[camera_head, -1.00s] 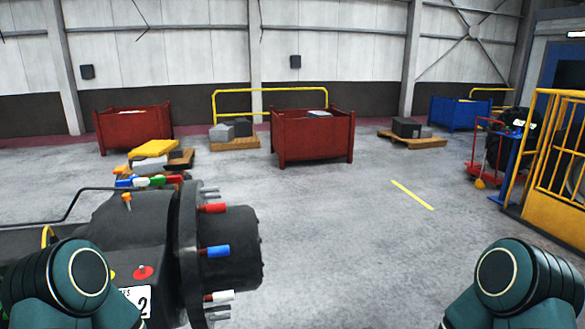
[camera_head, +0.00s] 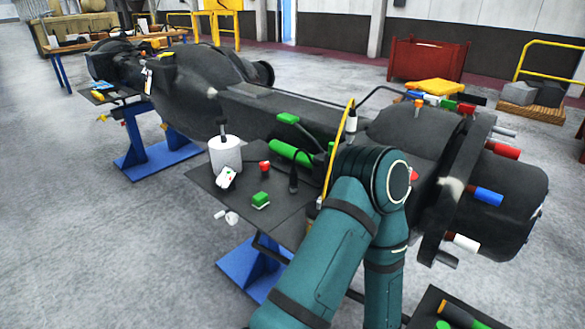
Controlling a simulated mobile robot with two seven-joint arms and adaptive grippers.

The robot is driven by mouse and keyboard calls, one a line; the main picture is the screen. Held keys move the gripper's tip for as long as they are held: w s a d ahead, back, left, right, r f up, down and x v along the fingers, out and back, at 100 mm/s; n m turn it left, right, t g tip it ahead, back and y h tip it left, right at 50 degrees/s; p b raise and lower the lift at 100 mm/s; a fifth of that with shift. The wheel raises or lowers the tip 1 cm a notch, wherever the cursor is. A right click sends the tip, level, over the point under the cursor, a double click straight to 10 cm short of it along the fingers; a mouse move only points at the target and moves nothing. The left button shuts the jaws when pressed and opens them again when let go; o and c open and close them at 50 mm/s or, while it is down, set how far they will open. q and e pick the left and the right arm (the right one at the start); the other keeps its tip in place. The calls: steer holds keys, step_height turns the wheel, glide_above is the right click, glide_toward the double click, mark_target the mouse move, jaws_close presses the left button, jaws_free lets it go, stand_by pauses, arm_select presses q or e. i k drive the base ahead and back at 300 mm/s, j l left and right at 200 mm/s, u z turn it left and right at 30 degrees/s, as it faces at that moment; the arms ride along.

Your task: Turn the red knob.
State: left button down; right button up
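A small red knob-like part (camera_head: 264,168) shows on the dark tray (camera_head: 203,178) beside a green cylinder (camera_head: 292,153). Another red part (camera_head: 413,174) shows on the dark machine (camera_head: 225,85), partly behind my teal arm. I cannot tell for sure which one is the red knob. My arm, seemingly the left, rises in front of the machine with its elbow bent. Its gripper is out of view. My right gripper is also out of view.
The tray holds a white cylindrical container (camera_head: 225,153), a white device and a green block (camera_head: 260,200). Blue stands (camera_head: 158,150) support the machine. Red, blue and white handles stick out at its right end. Open concrete floor lies at the left.

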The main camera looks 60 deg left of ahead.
mark_target(264, 166)
steer(key=u, duration=0.45)
steer(key=j+u, duration=0.1)
steer(key=u, duration=0.4)
steer(key=j+u, duration=0.1)
steer(key=u, duration=0.35)
steer(key=j+u, duration=0.1)
steer(key=u, duration=0.4)
